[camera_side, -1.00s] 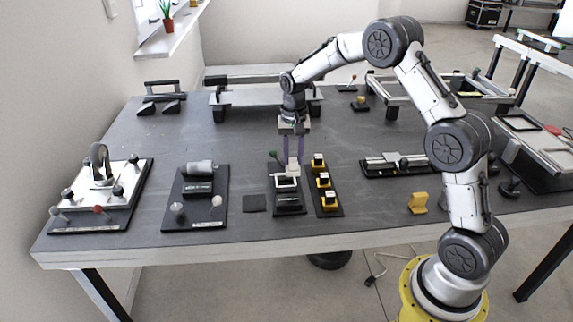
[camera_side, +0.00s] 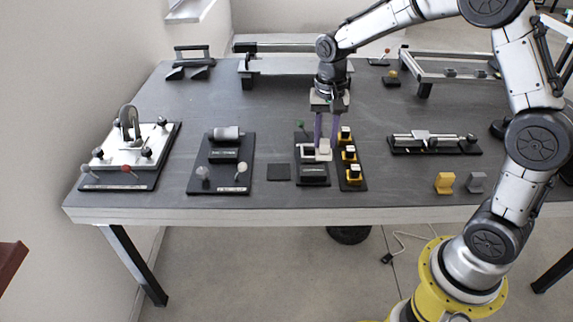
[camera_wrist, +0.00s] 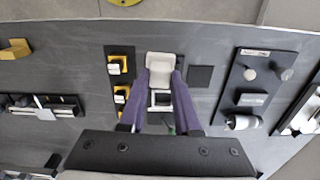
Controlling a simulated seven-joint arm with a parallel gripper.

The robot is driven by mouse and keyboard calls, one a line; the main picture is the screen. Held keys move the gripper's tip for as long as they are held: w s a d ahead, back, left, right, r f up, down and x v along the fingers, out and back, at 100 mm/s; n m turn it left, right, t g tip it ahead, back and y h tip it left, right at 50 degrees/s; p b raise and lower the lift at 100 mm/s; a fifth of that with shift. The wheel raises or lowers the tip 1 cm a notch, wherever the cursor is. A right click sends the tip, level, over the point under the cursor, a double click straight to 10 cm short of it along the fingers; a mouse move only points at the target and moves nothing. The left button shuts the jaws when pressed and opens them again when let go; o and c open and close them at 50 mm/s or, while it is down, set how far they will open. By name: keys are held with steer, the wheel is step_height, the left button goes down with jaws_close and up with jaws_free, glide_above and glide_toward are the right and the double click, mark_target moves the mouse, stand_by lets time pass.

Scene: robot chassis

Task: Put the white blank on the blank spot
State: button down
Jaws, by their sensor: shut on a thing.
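My gripper (camera_side: 324,150) has purple fingers and is shut on the white blank (camera_side: 323,147), a small pale block between the fingertips. In the wrist view the blank (camera_wrist: 160,62) shows at the tips of the fingers (camera_wrist: 160,80). It is over the narrow black fixture (camera_side: 313,184), near that fixture's white square frame (camera_side: 304,152). Whether the blank touches the frame or fixture I cannot tell. A dark flat square (camera_side: 279,172), perhaps the blank spot, lies bare on the table just left of the fixture. It also shows in the wrist view (camera_wrist: 201,76).
A black strip with yellow-and-white blocks (camera_side: 349,155) stands close right of my gripper. A board with a grey cylinder (camera_side: 225,133) and two upright knobs stands left of the dark square. A slide fixture (camera_side: 430,140) is farther right. The table in front of the dark square is clear.

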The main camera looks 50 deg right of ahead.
steer(key=shift+w+a+f, duration=0.1)
steer(key=shift+w+a, duration=0.05)
steer(key=shift+a, duration=0.7)
glide_above(279, 171)
steer(key=shift+n, duration=0.3)
step_height(279, 171, down, 10)
steer(key=shift+a+r, duration=0.1)
steer(key=shift+f, duration=1.6)
steer(key=shift+f, duration=0.1)
steer(key=c, duration=0.6)
jaws_free()
